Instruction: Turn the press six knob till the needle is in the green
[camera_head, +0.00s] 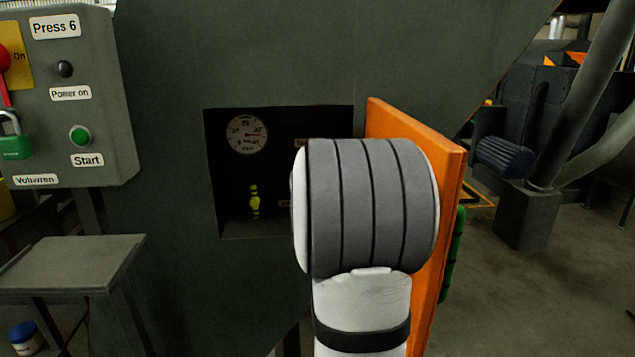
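The round white gauge (247,133) sits in the upper left of a dark open recess in the machine's side. Its needle and any green band are too small to read surely. Below it in the recess is a small yellow-green upright piece (254,202); I cannot tell whether it is the knob. My white and grey arm fills the middle front and covers the right part of the recess. My gripper does not show; it is out of sight behind the arm or outside the picture.
An orange door panel (452,190) stands open right of the recess, close beside my arm. A grey control box labelled Press 6 (112,120) is at upper left, with a green Start button (80,136) and green padlock (14,145). A grey table (70,262) stands below it.

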